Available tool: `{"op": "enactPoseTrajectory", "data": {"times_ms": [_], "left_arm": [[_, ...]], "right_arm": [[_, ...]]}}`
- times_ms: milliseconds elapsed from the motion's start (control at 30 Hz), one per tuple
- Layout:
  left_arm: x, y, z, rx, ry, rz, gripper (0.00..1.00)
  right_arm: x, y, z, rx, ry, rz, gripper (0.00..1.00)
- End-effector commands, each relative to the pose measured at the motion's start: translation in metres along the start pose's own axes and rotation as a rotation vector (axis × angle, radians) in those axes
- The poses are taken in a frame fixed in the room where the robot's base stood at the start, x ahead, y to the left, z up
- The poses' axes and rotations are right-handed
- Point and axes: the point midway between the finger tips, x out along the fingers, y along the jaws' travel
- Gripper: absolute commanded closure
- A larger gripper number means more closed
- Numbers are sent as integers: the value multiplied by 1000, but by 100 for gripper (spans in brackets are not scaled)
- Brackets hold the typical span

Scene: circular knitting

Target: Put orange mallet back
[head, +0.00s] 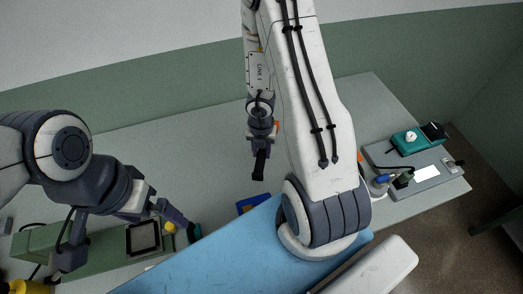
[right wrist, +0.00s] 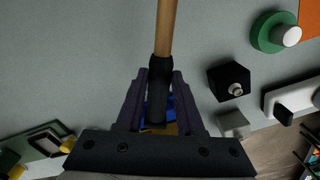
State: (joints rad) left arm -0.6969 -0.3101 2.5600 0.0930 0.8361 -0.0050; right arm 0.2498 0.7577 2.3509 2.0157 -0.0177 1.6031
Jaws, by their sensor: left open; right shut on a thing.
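The orange mallet shows in the right wrist view as a tan wooden handle (right wrist: 167,28) with a black lower part, held between the fingers of my right gripper (right wrist: 158,90). Its head is outside that view. In the head view my right gripper (head: 262,138) is above the table, with a black handle end (head: 259,166) below it and a small orange patch (head: 277,128) beside it, probably part of the mallet. My left gripper (head: 184,222) is open at lower left, near a green machine; its fingers are partly hidden.
A grey board (head: 426,178) with a teal device (head: 413,140) stands at right. A green machine with a screen (head: 143,237) is at lower left. The table's back is clear.

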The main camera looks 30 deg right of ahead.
Motion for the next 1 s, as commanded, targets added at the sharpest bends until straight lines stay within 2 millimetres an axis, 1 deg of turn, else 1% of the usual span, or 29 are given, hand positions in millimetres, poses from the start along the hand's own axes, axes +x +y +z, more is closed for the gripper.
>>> {"op": "enactPoseTrajectory", "data": {"times_ms": [33,600,800,1000], "left_arm": [[6,0,0,-1,0,0,0],[60,-4,3,-8,0,0,0],[70,-5,4,-7,0,0,0],[70,-5,4,-7,0,0,0]], "right_arm": [[6,0,0,0,0,0,100],[61,0,-1,0,0,0,100],[71,0,-2,0,0,0,100],[71,0,-2,0,0,0,100]]}}
